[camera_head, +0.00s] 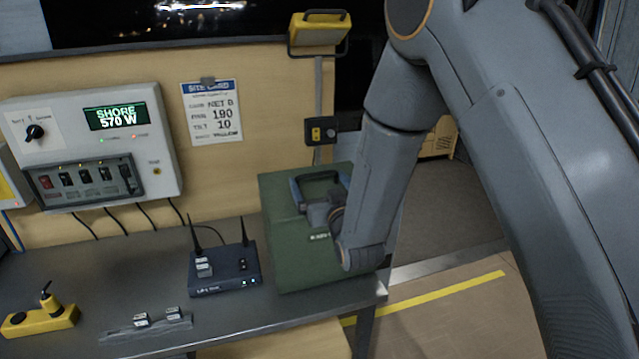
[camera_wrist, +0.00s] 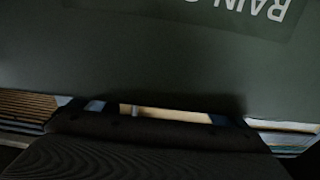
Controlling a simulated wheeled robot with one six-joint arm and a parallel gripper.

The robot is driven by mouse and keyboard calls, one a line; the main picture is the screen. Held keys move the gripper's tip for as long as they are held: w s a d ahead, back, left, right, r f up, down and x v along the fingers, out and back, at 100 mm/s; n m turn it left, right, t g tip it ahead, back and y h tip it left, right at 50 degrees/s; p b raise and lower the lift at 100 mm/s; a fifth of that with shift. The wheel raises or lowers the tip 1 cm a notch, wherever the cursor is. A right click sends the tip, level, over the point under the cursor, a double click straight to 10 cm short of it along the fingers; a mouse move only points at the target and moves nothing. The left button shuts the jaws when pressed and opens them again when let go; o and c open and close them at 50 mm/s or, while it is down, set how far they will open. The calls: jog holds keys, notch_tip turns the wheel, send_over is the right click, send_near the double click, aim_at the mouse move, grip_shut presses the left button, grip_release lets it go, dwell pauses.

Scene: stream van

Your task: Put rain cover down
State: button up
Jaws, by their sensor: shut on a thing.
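The rain cover is a dark green, box-like case (camera_head: 290,255) at the right end of the grey bench (camera_head: 245,312). My gripper (camera_head: 318,210) is at the case's upper part, shut on its dark handle (camera_head: 318,177). My forearm hides the case's right side. I cannot tell whether its base rests on the bench or hangs just above it. In the wrist view the cover's dark face (camera_wrist: 150,60) fills the upper part, with white upside-down letters reading "RAIN". A dark ribbed shape fills the bottom there.
A dark router (camera_head: 225,272) with two antennas stands just left of the cover. A small rail (camera_head: 150,328) and a yellow joystick box (camera_head: 40,320) lie farther left. A control panel (camera_head: 90,145) is on the wall. Open floor with a yellow stripe (camera_head: 440,295) lies right of the bench.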

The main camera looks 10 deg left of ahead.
jog(key=shift+f, duration=0.25)
jog(key=o, duration=1.6)
jog(key=shift+r+p, duration=0.35)
jog(key=shift+r, duration=0.2)
jog(key=b+v, duration=0.5)
jog(key=v, duration=0.7)
jog(key=shift+s+f, duration=0.1)
jog(key=shift+f, duration=0.05)
